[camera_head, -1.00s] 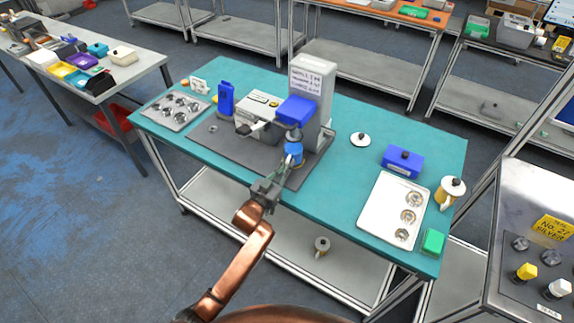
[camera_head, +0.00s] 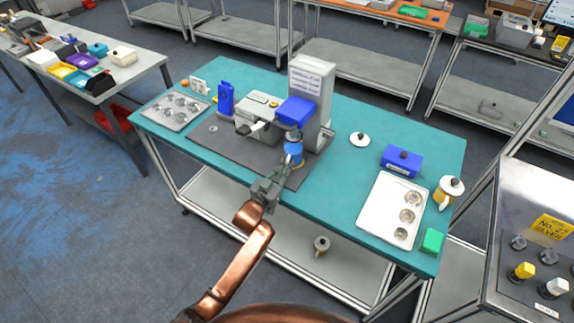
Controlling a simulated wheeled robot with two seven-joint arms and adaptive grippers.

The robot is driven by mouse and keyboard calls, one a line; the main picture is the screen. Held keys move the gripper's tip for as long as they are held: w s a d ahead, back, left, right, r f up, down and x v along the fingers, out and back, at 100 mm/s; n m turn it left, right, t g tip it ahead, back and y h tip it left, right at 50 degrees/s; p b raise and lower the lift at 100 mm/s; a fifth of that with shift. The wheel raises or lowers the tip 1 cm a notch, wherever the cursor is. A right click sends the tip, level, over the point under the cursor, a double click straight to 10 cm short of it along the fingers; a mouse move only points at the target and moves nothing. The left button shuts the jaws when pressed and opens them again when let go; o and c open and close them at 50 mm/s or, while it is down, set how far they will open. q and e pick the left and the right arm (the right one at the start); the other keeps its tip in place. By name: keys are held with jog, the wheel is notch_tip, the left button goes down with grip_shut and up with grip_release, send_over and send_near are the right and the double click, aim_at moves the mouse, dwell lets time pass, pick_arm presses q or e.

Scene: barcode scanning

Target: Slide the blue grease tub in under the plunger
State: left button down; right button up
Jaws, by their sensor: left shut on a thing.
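The blue grease tub (camera_head: 293,153) stands upright on the dark grey mat, just below the plunger (camera_head: 293,135) of the press. The press has a light grey column (camera_head: 313,90) and a blue head (camera_head: 296,111). My left gripper (camera_head: 282,174) reaches in from the front, with its fingers at the near side of the tub, shut on it. The fingertips are small and partly hidden against the tub. I cannot tell how exactly the tub lines up with the plunger. My right gripper is not in view.
A grey device (camera_head: 258,112) and a blue upright holder (camera_head: 226,98) stand left of the press. A metal tray (camera_head: 176,111) lies at the left. A white tray (camera_head: 380,215), blue box (camera_head: 402,161), white lid (camera_head: 359,139) and green block (camera_head: 432,241) are at the right.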

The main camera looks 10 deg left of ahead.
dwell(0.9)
pick_arm(q)
jog(key=c, duration=2)
grip_release()
jog(key=shift+f, duration=0.15)
jog(key=shift+s, duration=0.1)
